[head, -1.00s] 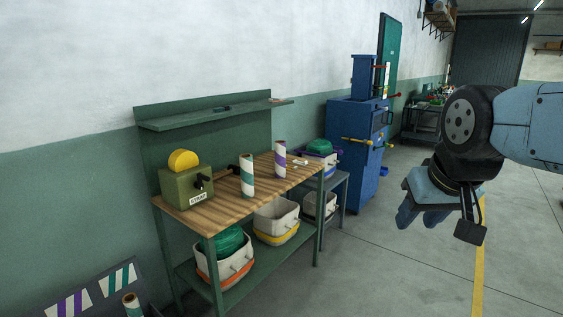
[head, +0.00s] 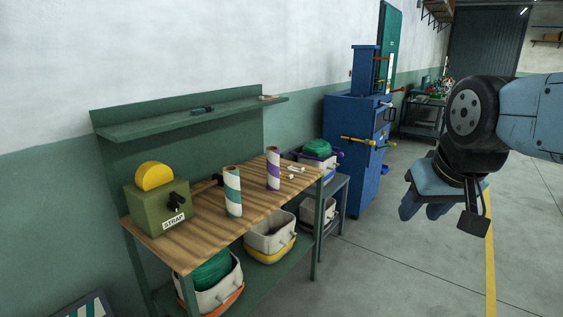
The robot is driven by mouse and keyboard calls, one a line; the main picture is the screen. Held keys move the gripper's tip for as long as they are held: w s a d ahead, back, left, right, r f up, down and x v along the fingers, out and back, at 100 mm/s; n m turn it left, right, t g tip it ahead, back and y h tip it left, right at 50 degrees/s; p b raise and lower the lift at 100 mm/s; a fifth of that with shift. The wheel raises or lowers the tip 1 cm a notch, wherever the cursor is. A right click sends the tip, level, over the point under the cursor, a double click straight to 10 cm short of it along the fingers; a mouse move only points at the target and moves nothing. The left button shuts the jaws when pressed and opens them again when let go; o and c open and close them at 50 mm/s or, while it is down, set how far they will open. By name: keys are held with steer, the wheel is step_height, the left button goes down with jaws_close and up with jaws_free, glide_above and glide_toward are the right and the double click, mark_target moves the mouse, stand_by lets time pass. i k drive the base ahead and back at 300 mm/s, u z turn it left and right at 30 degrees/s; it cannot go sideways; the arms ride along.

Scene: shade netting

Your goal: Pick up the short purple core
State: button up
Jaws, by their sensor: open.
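A white core with purple spiral stripes (head: 273,170) stands upright on the wooden top of the workbench (head: 190,242), toward its right end. It is the only purple-striped core I see, and I cannot tell whether it is a short one. A white core with teal stripes (head: 232,193) stands upright to its left, a little nearer. My gripper (head: 424,212) hangs at the right over the open floor, well apart from the bench. It is open and nothing shows in it.
A green strap box with a yellow disc (head: 157,206) stands at the bench's left end. Small white pieces (head: 295,170) lie right of the purple core. A shelf (head: 190,117) overhangs the back. Bins (head: 270,234) sit below. A blue machine (head: 352,155) stands beyond; the floor at right is clear.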

mark_target(272, 152)
steer(key=i, duration=0.95)
steer(key=u, duration=0.1)
